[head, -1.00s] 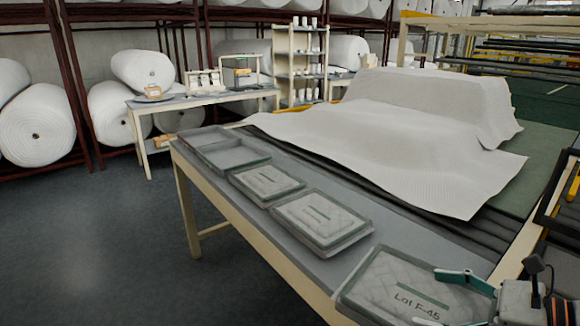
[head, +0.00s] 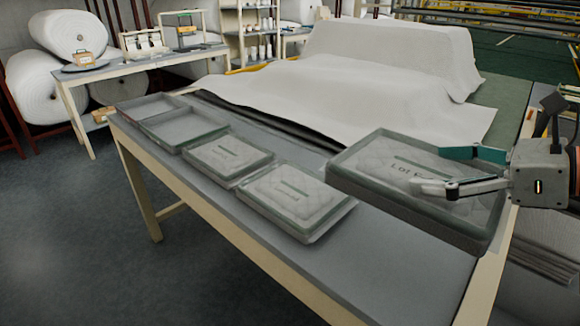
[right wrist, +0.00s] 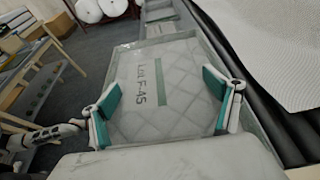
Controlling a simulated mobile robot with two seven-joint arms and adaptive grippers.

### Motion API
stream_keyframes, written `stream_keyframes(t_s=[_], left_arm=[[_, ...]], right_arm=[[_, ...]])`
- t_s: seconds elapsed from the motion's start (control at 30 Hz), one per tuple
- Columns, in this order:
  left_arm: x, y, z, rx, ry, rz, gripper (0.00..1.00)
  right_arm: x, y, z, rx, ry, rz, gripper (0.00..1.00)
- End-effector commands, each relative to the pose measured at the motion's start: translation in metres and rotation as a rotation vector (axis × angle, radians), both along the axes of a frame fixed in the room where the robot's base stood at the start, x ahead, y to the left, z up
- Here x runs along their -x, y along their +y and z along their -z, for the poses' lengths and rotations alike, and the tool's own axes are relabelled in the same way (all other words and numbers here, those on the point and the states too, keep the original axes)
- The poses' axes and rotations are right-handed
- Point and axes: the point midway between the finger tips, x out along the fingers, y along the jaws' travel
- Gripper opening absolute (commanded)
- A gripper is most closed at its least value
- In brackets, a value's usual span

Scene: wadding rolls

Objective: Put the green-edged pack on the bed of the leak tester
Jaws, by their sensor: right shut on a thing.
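A grey pack with a dark green edge and the print "Lot F" (head: 400,200) is in my right gripper (head: 462,172). The right wrist view shows it reading "Lot F-45" (right wrist: 150,85), between the teal finger pads (right wrist: 163,100). The pack is raised over the near right end of the bench and looks tilted.
White wadding (head: 370,95) covers the machine behind. The back table (head: 105,75) also holds a scale with a box. Floor at left is clear.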

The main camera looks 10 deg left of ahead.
Motion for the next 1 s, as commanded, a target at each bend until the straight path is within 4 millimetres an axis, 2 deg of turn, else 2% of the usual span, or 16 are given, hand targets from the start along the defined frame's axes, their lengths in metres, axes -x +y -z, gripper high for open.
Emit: stream_keyframes(t_s=[0.17,0.27,0.37,0.8,1.0], left_arm=[[0.002,0.0,0.003,-0.001,0.006,0.001,0.4],[0.004,-0.001,0.004,0.0,0.009,0.001,0.4],[0.004,-0.001,0.006,0.0,0.01,0.002,0.4],[0.004,-0.001,0.011,0.001,0.01,0.001,0.4],[0.003,-0.001,0.011,0.001,0.008,0.001,0.4]], right_arm=[[0.0,0.0,0.0,0.0,0.0,0.001,0.66],[0.0,0.001,0.009,-0.001,0.003,-0.001,0.66],[0.001,0.001,0.028,-0.001,0.007,0.0,0.66],[0.001,0.001,0.131,-0.003,0.007,0.001,0.66],[0.0,0.0,0.154,-0.002,0.001,0.001,0.66]])
